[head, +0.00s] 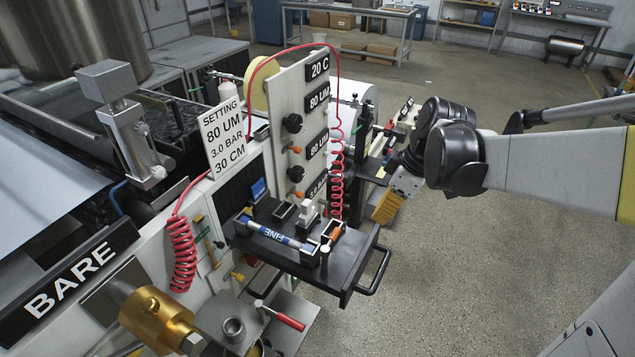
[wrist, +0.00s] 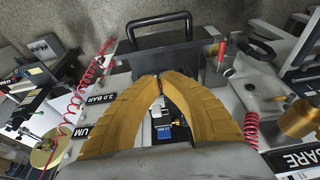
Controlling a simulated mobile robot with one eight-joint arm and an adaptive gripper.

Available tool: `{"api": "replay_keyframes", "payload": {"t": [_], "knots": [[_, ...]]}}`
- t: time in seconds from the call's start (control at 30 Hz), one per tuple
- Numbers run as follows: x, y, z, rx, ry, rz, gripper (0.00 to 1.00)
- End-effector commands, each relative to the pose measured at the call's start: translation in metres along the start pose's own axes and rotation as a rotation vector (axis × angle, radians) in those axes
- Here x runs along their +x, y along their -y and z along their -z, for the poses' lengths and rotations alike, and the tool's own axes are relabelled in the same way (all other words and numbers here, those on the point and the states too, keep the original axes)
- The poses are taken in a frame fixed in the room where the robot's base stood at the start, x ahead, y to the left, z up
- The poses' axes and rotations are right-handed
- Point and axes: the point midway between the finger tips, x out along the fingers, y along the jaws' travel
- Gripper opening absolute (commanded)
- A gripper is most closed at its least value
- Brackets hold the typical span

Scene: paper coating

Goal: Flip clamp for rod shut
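A rod (head: 272,234) with a blue label reading FINE lies across the dark tray (head: 345,268), its ends at small dark holders. A dark clamp-like block (head: 310,254) stands at its right end. Beside it is an orange-handled lever (head: 333,236), which appears raised; I cannot tell for sure that it is the rod's clamp. My gripper (head: 383,213) is right of the tray and above it, apart from the rod. In the wrist view my gripper's yellow fingers (wrist: 161,76) meet at their tips with nothing visible between them. They hide much of the tray there.
The tray's handle (head: 376,272) juts out at the front right. A panel (head: 296,130) with knobs and a coiled red hose (head: 336,175) rises behind the tray. A red-handled tool (head: 282,316) lies below. The floor to the right is clear.

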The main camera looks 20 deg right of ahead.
Motion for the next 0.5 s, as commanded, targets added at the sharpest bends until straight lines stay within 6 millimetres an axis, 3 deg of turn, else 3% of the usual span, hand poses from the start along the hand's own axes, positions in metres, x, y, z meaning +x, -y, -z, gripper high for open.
{"api": "replay_keyframes", "payload": {"t": [0.27,0.5], "knots": [[0.02,0.0,0.0,0.0,0.0,0.0,0.0],[0.071,-0.001,0.0,0.0,0.0,-0.001,0.0]]}}
